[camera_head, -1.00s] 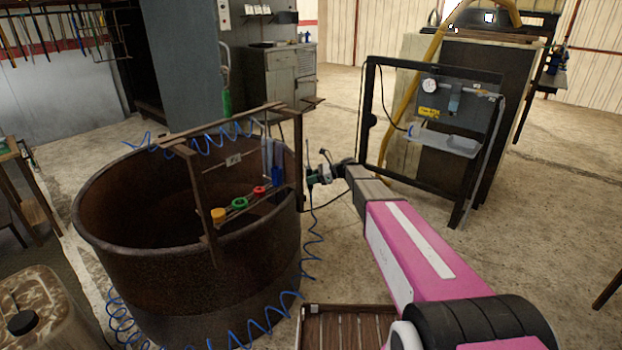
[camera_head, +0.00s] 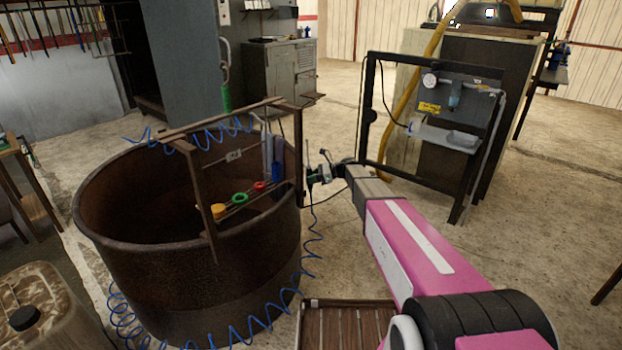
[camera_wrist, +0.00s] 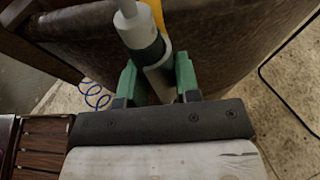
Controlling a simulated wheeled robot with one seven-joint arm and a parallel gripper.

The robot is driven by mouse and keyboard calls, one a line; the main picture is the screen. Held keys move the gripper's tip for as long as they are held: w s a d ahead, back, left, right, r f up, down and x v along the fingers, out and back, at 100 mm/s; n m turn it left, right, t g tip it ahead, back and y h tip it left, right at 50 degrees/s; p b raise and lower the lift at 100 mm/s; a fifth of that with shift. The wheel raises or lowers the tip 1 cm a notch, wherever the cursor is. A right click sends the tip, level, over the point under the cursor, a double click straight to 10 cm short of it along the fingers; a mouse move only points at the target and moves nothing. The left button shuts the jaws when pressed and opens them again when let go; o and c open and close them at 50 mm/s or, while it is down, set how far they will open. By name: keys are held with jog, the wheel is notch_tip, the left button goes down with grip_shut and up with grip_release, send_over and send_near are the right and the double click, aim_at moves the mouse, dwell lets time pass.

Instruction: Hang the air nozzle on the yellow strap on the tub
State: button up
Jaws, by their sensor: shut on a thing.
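My gripper (camera_head: 313,174) is beside the right outer side of the rusty brown tub (camera_head: 170,270). In the wrist view its green fingers (camera_wrist: 157,80) are shut on the air nozzle (camera_wrist: 148,50), a pale grey body with a dark green band and a narrower pale end. The nozzle points toward the tub's dark wall, which fills the top of the wrist view. A bit of yellow, probably the yellow strap (camera_wrist: 157,12), shows just behind the nozzle there. Most of the strap is hidden. I cannot tell whether nozzle and strap touch.
A brown frame (camera_head: 205,190) on the tub carries yellow, green and red rings and blue-handled items. A coiled blue hose (camera_head: 265,325) runs round the tub's base and up toward my gripper.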

jog(key=shift+f, duration=0.2)
jog(key=shift+f, duration=0.55)
jog(key=o, duration=0.8)
jog(key=shift+c, duration=0.2)
